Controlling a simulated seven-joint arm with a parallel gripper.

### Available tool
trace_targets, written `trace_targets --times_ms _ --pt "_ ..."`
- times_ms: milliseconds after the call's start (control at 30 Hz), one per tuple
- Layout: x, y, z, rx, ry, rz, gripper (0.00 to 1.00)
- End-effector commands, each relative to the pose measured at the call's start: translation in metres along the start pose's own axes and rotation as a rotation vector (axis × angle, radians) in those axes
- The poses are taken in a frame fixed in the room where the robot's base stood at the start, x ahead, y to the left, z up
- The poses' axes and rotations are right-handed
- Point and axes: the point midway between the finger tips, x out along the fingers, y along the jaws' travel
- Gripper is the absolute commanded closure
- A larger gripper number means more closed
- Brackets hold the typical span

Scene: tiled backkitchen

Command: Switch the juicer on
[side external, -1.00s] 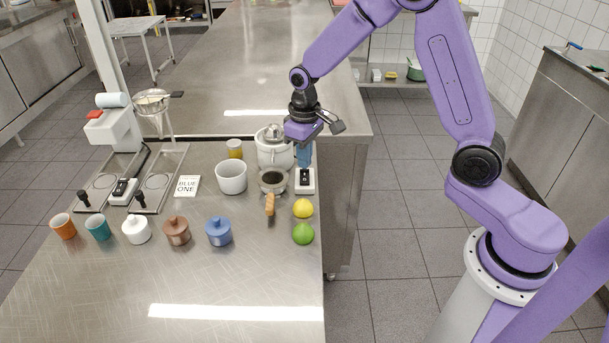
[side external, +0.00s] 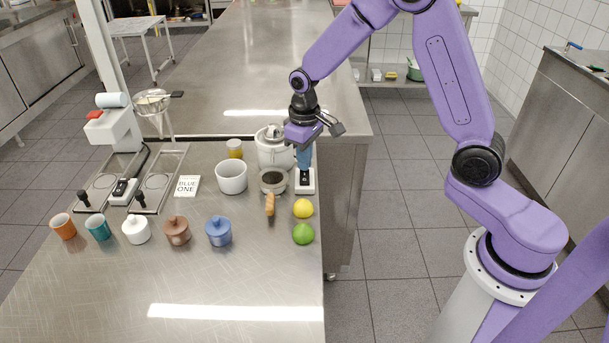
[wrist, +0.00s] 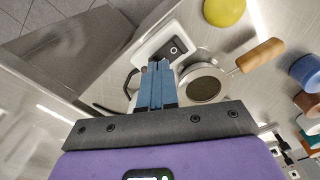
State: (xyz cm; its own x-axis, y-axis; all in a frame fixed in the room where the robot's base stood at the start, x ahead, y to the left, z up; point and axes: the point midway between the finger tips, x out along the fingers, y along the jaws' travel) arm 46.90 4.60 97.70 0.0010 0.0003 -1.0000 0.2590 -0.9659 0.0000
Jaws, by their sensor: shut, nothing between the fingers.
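The white juicer (side external: 270,155), with a rounded reamer on top, stands at the back right of the steel counter. Just right of it is a small white switch box (side external: 304,187) with a black rocker, also in the wrist view (wrist: 172,48). A black cord runs beside the box in the wrist view. My gripper (side external: 304,169) is shut and empty, its blue fingers pointing down over the back end of the box. In the wrist view the fingertips (wrist: 159,62) lie close to the rocker; I cannot tell whether they touch.
A strainer (side external: 272,181) with a wooden handle lies left of the switch box. A lemon (side external: 303,208) and lime (side external: 303,233) lie in front. A white bowl (side external: 231,177) is further left. Another switch box (side external: 123,191) is by the left stand. The counter's front is clear.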

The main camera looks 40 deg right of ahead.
Motion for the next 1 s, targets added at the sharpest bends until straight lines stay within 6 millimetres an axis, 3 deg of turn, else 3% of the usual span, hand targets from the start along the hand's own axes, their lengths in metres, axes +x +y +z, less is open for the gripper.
trace_targets --times_ms 1000 --pt "0.013 0.0 0.0 0.0 -0.001 0.0 1.0"
